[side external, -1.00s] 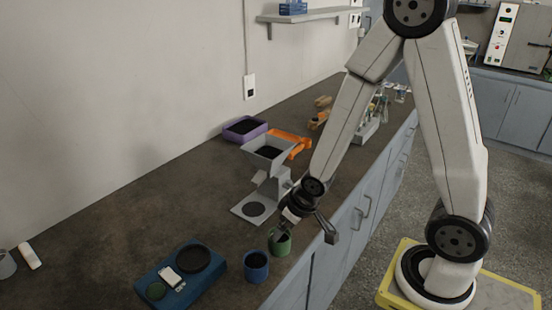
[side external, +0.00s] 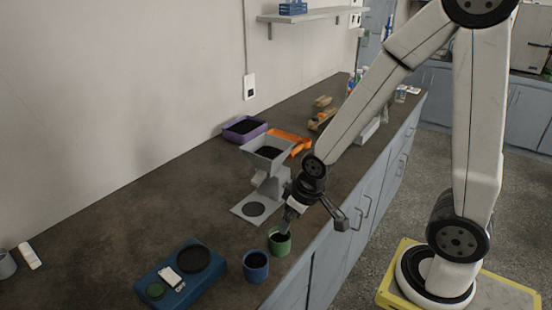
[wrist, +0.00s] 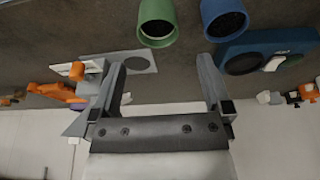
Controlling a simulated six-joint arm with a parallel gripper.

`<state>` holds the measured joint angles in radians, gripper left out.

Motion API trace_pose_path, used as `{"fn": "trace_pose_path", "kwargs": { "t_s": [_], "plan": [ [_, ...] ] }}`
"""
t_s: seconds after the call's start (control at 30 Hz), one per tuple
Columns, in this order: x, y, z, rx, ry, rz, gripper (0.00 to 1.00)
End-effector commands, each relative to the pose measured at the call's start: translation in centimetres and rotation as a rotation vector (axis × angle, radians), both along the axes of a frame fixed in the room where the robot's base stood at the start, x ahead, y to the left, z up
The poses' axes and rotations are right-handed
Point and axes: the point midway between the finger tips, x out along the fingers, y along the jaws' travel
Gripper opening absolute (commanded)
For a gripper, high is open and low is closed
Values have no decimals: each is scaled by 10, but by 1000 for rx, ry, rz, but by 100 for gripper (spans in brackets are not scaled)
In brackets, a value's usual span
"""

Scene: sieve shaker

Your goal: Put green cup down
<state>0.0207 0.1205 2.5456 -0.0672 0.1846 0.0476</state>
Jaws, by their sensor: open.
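The green cup (side external: 280,242) stands upright on the dark bench near its front edge, with dark contents inside. It also shows in the wrist view (wrist: 157,24), beyond the fingertips and apart from them. My gripper (side external: 286,222) is just above and behind the green cup in the side view. In the wrist view my gripper (wrist: 162,62) is open, with nothing between its two fingers.
A blue cup (side external: 256,266) stands to the left of the green cup. A blue scale-like device (side external: 180,290) is farther left. A grey hopper stand (side external: 268,180) is close behind my gripper. A purple tray (side external: 245,129) and an orange piece (side external: 292,139) lie farther back.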

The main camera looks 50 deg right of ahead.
Motion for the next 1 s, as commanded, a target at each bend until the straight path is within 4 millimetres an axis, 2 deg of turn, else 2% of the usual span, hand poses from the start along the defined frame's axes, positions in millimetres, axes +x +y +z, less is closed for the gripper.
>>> {"fn": "trace_pose_path", "kwargs": {
  "t_s": [0.1,0.27,1.0],
  "plan": [
    [-9,5,15,7,28,4,100],
    [-17,8,23,16,55,6,100],
    [-18,8,24,17,60,6,100]
  ]
}}
